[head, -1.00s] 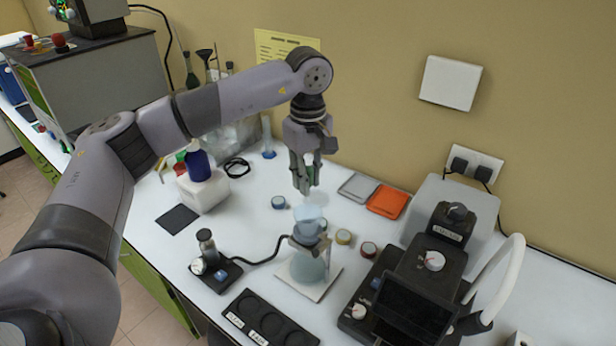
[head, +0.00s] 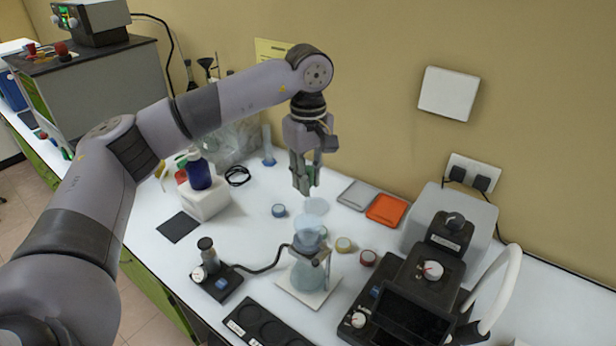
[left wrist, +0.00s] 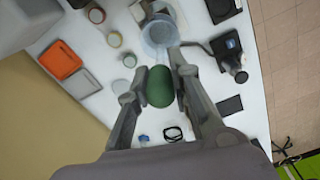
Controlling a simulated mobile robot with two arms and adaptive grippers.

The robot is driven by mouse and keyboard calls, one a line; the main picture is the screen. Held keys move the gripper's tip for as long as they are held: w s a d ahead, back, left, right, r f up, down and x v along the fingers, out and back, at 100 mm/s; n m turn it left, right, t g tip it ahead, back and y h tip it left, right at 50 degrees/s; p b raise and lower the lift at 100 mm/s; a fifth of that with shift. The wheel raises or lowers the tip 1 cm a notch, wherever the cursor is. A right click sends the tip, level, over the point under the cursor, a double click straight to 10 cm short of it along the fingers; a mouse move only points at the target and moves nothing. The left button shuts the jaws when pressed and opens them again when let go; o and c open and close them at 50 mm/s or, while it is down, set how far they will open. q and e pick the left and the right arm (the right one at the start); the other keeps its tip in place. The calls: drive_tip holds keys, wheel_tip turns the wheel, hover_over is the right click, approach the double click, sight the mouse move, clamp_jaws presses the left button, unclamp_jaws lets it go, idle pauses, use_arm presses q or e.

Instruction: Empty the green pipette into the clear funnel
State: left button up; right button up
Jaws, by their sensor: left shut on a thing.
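My left gripper (head: 305,186) points down in the head view, above and behind the clear funnel. It is shut on the green pipette, whose green bulb (left wrist: 160,87) sits between the fingers in the left wrist view. The clear funnel (head: 308,238) stands over a clear flask (head: 308,272) on a white plate. It also shows in the left wrist view (left wrist: 158,34), just beyond the bulb. The pipette's pale stem is hard to make out, and I cannot tell whether its tip is inside the funnel. My right gripper is not in view.
A black instrument (head: 410,300) stands to the right of the flask. A black holder with round wells (head: 270,322) lies in front. Small coloured tape-like rolls (head: 343,245), an orange tray (head: 386,209) and a grey tray (head: 357,194) lie behind. A white block (head: 206,202) carries a blue bottle.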

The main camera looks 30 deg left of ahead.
sight(308, 168)
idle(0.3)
use_arm(q)
drive_tip(key=shift+r+p, duration=0.9)
drive_tip(key=shift+r, duration=0.65)
